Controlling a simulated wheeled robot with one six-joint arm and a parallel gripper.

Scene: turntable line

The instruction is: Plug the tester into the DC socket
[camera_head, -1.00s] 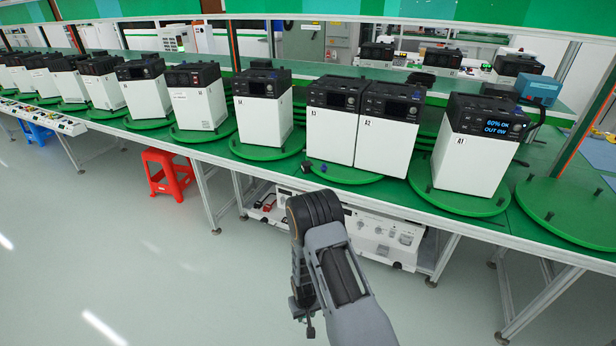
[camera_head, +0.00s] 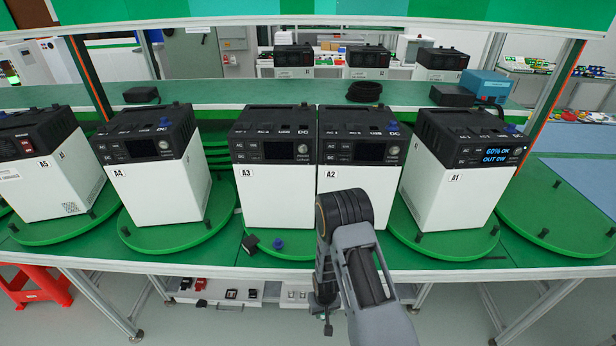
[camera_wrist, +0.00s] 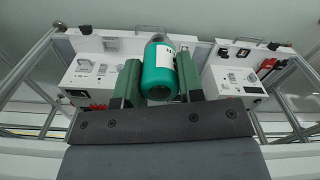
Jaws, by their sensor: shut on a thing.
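In the wrist view my gripper (camera_wrist: 158,82) is shut, its green fingers on both sides of a teal cylinder with a white label (camera_wrist: 159,70), likely the tester. The cylinder's far end is dark; any plug on it is too small to tell. In the head view my arm covers the front of unit A2 and I cannot make out the cylinder. White units with black tops, A3 (camera_head: 272,190), A2 (camera_head: 345,176), A1 (camera_head: 450,183) and A4 (camera_head: 155,190), stand upright. "DC" marks show on some tops; the sockets are too small to tell.
Unit A5 (camera_head: 55,185) stands at the left. A black block (camera_head: 250,243) and a blue cap (camera_head: 278,244) lie before A3. The right turntable (camera_head: 560,225) is empty. A red stool (camera_head: 38,288) stands on the floor at left. White equipment lies on the shelf below the table.

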